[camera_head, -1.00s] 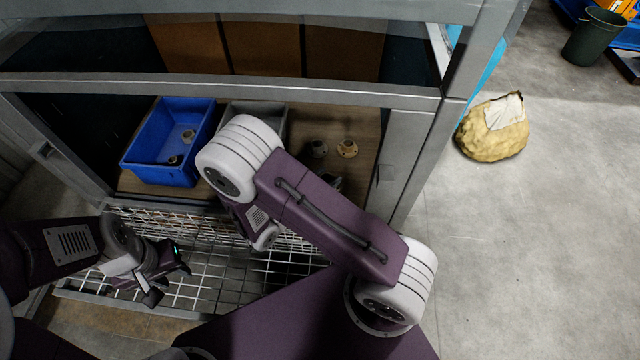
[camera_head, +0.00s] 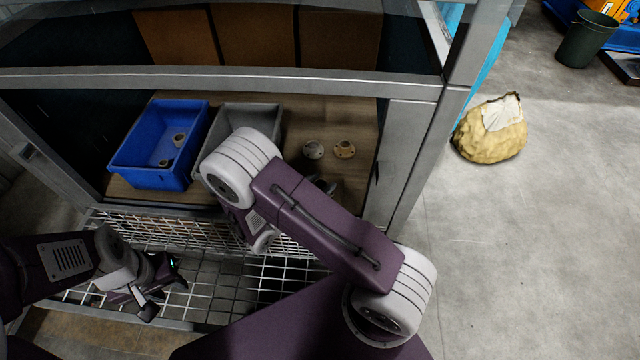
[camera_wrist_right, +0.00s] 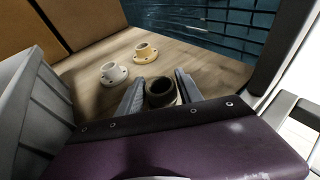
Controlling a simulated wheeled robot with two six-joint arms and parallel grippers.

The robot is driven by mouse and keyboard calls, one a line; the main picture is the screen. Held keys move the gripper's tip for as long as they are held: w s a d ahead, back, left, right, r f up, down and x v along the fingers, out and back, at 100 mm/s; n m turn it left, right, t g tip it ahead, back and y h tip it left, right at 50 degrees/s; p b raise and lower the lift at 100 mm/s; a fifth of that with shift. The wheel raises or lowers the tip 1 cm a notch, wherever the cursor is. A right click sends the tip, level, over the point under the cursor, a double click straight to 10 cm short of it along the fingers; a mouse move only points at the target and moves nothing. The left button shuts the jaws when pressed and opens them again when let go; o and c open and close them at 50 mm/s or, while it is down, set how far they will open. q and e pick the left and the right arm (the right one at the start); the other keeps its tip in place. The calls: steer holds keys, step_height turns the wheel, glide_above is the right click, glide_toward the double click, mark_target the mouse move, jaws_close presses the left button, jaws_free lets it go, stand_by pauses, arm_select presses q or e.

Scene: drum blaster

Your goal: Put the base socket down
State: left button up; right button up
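A dark-topped base socket (camera_wrist_right: 161,93) with a pale flange stands on the wooden shelf (camera_wrist_right: 185,62) in the right wrist view. My right gripper (camera_wrist_right: 160,78) has its two grey fingers on either side of this socket, with a small gap visible at the right finger. It looks open; the socket's lower part is hidden. In the head view my right arm hides most of this spot, with only dark gripper parts (camera_head: 324,184) showing. A white socket (camera_wrist_right: 113,73) and a tan socket (camera_wrist_right: 146,52) stand beyond it. My left gripper (camera_head: 166,292) is open and empty above the wire mesh.
A blue bin (camera_head: 150,178) holding small socket-like parts stands at the shelf's left. A grey bin (camera_head: 250,113) stands beside it, partly behind my right arm. Metal frame posts (camera_head: 412,150) bound the shelf on the right. A wire basket (camera_head: 215,290) lies in front.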

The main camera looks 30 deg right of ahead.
steer(key=shift+o, duration=0.9)
